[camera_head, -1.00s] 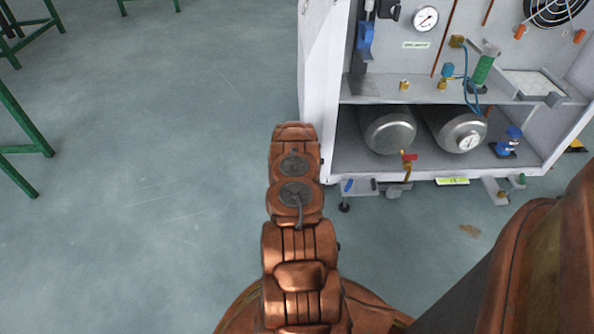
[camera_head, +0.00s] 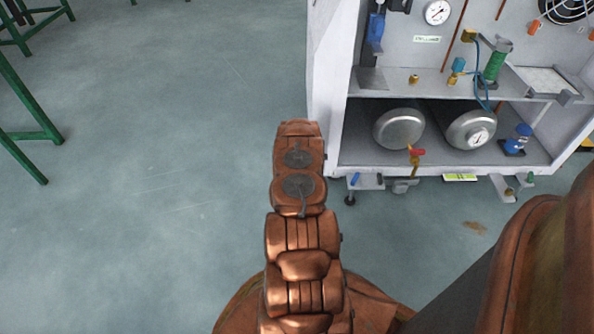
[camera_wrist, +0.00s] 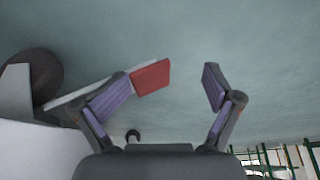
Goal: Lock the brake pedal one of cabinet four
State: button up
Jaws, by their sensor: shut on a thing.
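In the wrist view, a red brake pedal (camera_wrist: 151,78) on a pale lever shows beside a dark caster wheel (camera_wrist: 42,76). My gripper (camera_wrist: 182,82) has its two purple-padded fingers around the pedal. The pedal lies against the left finger, while a gap shows on the right finger's side. In the head view, the white cabinet (camera_head: 328,80) stands at the upper right. My copper-coloured arm reaches up to its lower left corner and hides the gripper and the pedal there. The cabinet's number is too small to read.
The cabinet's lower shelf holds two metal tanks (camera_head: 398,126). A red-handled valve (camera_head: 416,153) juts out at its front edge, and a small caster (camera_head: 350,200) sits below. Green metal frames (camera_head: 30,130) stand at the far left. The floor between is clear.

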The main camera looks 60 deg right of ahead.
jog(key=shift+w+r, duration=0.3)
jog(key=shift+w, duration=0.05)
jog(key=shift+c, duration=0.3)
jog(key=shift+s+a+r, duration=0.2)
jog(key=shift+a, duration=0.05)
jog(key=shift+c, duration=0.4)
jog(key=shift+s+a+f, duration=0.1)
jog(key=shift+s+a, duration=0.45)
jog(key=shift+a, duration=0.2)
jog(key=shift+s+a, duration=0.85)
jog(key=shift+a, duration=0.2)
jog(key=shift+s+a, duration=0.85)
jog(key=shift+a, duration=0.2)
jog(key=shift+s+a, duration=0.45)
jog(key=shift+a, duration=0.3)
jog(key=shift+s+a, duration=0.45)
jog(key=shift+a, duration=0.25)
jog(key=shift+s+a, duration=0.45)
jog(key=shift+a, duration=0.3)
